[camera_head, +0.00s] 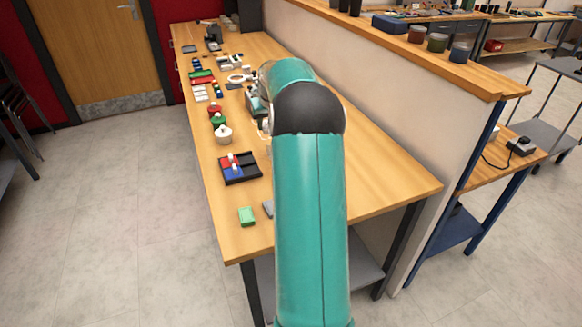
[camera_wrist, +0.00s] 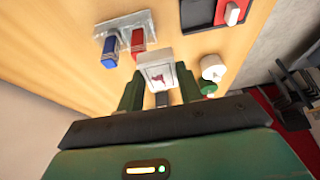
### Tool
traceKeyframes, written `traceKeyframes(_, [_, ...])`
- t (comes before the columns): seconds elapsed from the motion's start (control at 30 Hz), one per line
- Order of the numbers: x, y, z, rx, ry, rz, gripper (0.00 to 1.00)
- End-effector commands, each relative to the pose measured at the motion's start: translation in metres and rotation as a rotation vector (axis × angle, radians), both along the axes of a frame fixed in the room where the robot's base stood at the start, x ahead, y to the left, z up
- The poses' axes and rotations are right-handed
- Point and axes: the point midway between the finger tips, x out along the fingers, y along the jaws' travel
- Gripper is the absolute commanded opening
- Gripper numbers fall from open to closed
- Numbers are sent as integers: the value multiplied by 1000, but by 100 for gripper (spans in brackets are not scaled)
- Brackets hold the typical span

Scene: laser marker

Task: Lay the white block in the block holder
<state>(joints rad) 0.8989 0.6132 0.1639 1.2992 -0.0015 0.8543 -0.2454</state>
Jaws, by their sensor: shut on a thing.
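A green finger stands on each side of the block. Just beyond it, up and left, is a pale grey, shiny holder (camera_wrist: 124,30), which looks like the block holder. A blue block (camera_wrist: 109,52) and a red block (camera_wrist: 138,40) sit in it. The white block appears close to the red block; I cannot tell whether they touch. In the head view my arm hides most of my gripper and the holder.
A black tray (camera_head: 250,179) with red and blue parts and a white piece lies on the wooden bench (camera_head: 377,185). Several small items fill the far bench. A low wall borders its right side.

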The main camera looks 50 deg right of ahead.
Motion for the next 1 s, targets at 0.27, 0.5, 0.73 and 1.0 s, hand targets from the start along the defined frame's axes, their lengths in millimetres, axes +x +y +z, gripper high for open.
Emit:
traceKeyframes(0.27, [-64, 5, -27, 2, 0, -4, 10])
traceKeyframes(0.5, [-94, 8, -68, 2, 0, -2, 10])
traceKeyframes(0.73, [-105, 9, -83, 1, 0, 0, 10])
traceKeyframes(1.0, [-108, 9, -118, 0, 0, 1, 10])
